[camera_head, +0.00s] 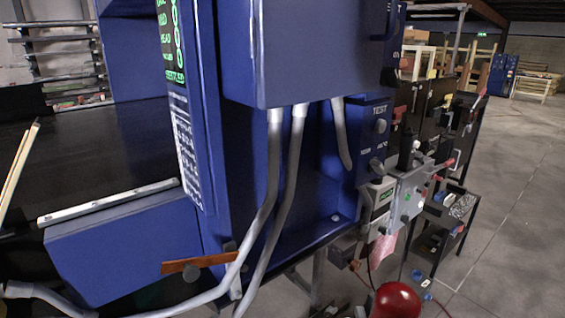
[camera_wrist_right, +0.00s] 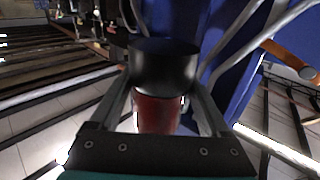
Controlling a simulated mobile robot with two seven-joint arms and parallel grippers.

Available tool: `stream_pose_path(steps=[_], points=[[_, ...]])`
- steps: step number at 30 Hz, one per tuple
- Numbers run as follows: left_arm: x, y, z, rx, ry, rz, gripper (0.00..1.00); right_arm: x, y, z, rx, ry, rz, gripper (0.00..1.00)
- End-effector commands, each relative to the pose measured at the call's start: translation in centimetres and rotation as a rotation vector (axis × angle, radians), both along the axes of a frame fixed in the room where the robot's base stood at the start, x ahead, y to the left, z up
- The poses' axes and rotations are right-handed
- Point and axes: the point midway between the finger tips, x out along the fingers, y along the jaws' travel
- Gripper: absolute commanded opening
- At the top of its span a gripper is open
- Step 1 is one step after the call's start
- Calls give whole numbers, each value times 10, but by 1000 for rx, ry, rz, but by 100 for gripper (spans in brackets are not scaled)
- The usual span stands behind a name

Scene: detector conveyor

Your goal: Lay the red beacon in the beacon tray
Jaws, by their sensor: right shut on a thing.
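The red beacon (camera_wrist_right: 157,113) is between the two fingers of my right gripper (camera_wrist_right: 160,88) in the right wrist view. Its wide black base (camera_wrist_right: 163,66) points away from the palm, and its red part lies nearer the palm. My right gripper is shut on it. In the head view a glossy red dome, which looks like the beacon (camera_head: 398,301), shows at the bottom edge, partly cut off; the fingers are not clear there. My left gripper is not in view. I cannot pick out the beacon tray in either view.
A large blue machine (camera_head: 225,150) with grey pipes (camera_head: 272,180) fills the middle. A grey control box (camera_head: 408,195) hangs at its right. A dark rack (camera_head: 460,205) with small parts stands farther right. Open floor (camera_head: 515,200) lies at far right.

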Motion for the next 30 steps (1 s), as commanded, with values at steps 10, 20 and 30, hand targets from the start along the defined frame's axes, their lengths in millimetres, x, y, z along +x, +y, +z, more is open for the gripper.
stream_pose_path(steps=[10, 20, 30], points=[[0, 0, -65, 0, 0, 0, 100, 0, 0, -64, 0, -3, 0, 10], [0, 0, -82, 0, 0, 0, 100, 0, 0, -81, 0, -3, 0, 10], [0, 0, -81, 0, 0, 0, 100, 3, 5, -78, -2, -6, 38, 10]])
